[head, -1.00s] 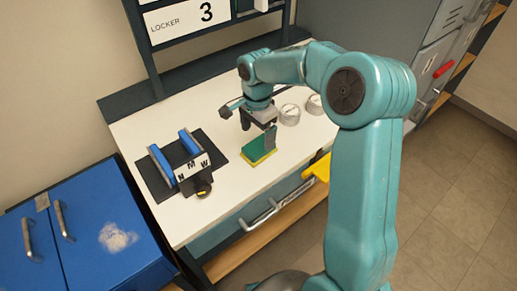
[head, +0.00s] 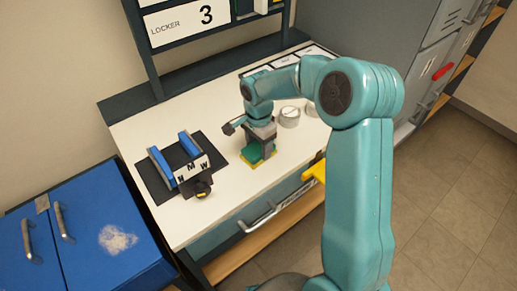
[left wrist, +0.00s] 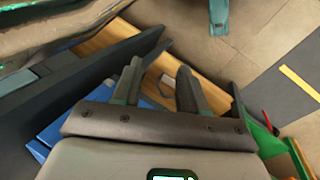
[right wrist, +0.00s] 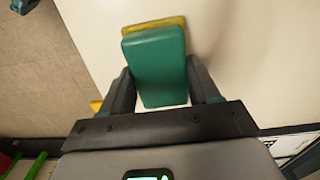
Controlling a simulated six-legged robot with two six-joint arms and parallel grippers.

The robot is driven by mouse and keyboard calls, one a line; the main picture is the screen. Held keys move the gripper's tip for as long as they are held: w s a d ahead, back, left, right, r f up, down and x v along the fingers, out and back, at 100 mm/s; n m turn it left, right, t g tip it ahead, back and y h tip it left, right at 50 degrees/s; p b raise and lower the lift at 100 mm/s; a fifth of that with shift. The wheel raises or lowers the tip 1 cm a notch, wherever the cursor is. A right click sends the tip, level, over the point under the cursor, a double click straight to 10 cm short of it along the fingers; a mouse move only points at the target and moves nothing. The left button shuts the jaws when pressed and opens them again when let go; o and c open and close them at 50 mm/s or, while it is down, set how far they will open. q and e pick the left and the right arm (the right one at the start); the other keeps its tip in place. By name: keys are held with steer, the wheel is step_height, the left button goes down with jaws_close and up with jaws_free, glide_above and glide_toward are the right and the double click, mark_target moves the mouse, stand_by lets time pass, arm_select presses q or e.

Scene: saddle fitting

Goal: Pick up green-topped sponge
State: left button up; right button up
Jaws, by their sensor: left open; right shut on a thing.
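The green-topped sponge (head: 254,153) has a green upper layer and a yellow lower layer. It is on the white bench top (head: 225,195); the views do not settle whether it touches the surface. My right gripper (head: 259,150) points down over it and is shut on it. In the right wrist view the sponge (right wrist: 157,65) sits between the two fingers (right wrist: 164,92), with its yellow edge beyond the green. My left gripper (left wrist: 158,85) shows only in the left wrist view, open with nothing between its fingers.
A dark stand with blue pads (head: 180,160) and lettering is left of the sponge. Round metal tins (head: 289,116) stand behind it to the right. A blue cabinet (head: 90,235) is at lower left. A locker 3 sign (head: 182,22) hangs above. Bare bench lies in front of the sponge.

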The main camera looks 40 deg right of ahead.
mark_target(258, 147)
step_height(258, 147, up, 20)
steer(key=p, duration=0.2)
